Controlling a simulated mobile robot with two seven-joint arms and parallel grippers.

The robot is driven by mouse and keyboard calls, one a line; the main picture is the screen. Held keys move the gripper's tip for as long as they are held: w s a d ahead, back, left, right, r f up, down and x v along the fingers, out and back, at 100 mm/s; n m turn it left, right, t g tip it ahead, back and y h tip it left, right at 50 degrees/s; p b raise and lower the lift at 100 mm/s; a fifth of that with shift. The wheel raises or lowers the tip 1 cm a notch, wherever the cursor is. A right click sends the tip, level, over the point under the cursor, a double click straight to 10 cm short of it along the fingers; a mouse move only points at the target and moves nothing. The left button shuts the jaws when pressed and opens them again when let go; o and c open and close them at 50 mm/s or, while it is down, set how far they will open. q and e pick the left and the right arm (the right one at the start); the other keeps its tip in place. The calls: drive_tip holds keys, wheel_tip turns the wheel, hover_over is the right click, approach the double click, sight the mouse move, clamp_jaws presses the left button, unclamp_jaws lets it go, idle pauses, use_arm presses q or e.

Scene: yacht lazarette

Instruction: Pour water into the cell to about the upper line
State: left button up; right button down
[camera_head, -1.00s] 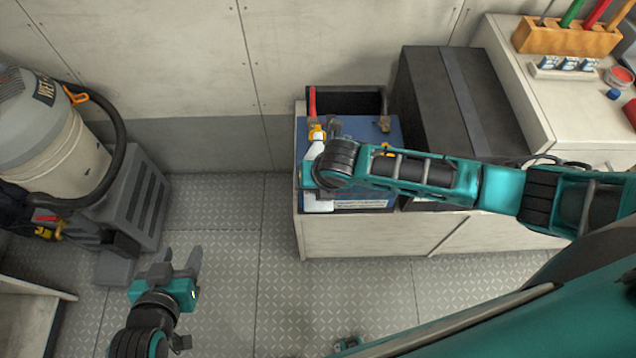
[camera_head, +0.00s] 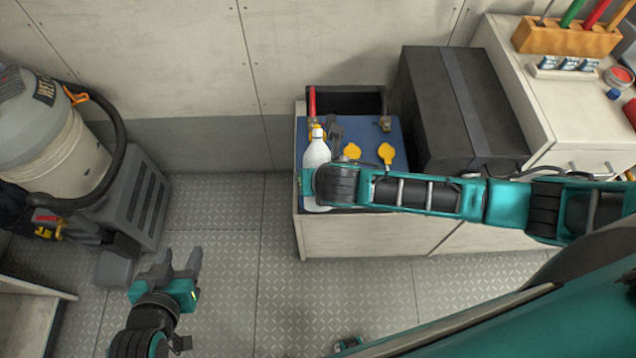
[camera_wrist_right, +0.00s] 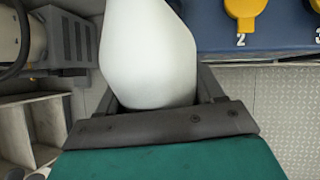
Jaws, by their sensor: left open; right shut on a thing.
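My right gripper (camera_wrist_right: 158,92) is shut on a white bottle (camera_head: 317,157), which fills the middle of the right wrist view. In the head view the bottle's narrow tip points toward the back wall, over the left side of the blue battery (camera_head: 368,130). Two yellow caps, a middle one (camera_head: 352,151) and a right one (camera_head: 386,154), show on the battery. The wrist view shows a yellow cap marked 2 (camera_wrist_right: 244,12). The cell opening, its lines and any water level are hidden. My left gripper (camera_head: 180,262) is open and empty above the floor.
A red-handled terminal part (camera_head: 312,102) stands at the battery's back left. A vacuum (camera_head: 70,150) stands at left. The floor between is clear.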

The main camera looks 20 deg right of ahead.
drive_tip(key=shift+r+t, duration=0.2)
drive_tip(key=shift+t, duration=0.2)
drive_tip(key=shift+r+t+b, duration=0.2)
drive_tip(key=shift+t+b, duration=0.1)
drive_tip(key=shift+t, duration=0.4)
drive_tip(key=shift+r+t+h+b, duration=0.25)
drive_tip(key=shift+t+b, duration=0.15)
drive_tip(key=shift+t, duration=0.2)
drive_tip(key=shift+r+t+h+b, duration=0.25)
drive_tip(key=shift+t+b, duration=0.15)
drive_tip(key=shift+t, duration=0.2)
drive_tip(key=t+b, duration=0.1)
drive_tip(key=r+t+b, duration=0.1)
drive_tip(key=b, duration=0.1)
drive_tip(key=n+t+b, duration=0.1)
drive_tip(key=t, duration=0.1)
drive_tip(key=shift+r+h, duration=0.25)
drive_tip(key=shift+h, duration=0.15)
drive_tip(key=shift+r+t+b, duration=0.25)
drive_tip(key=shift+t+b, duration=0.2)
drive_tip(key=shift+t, duration=0.05)
drive_tip(key=shift+r, duration=0.3)
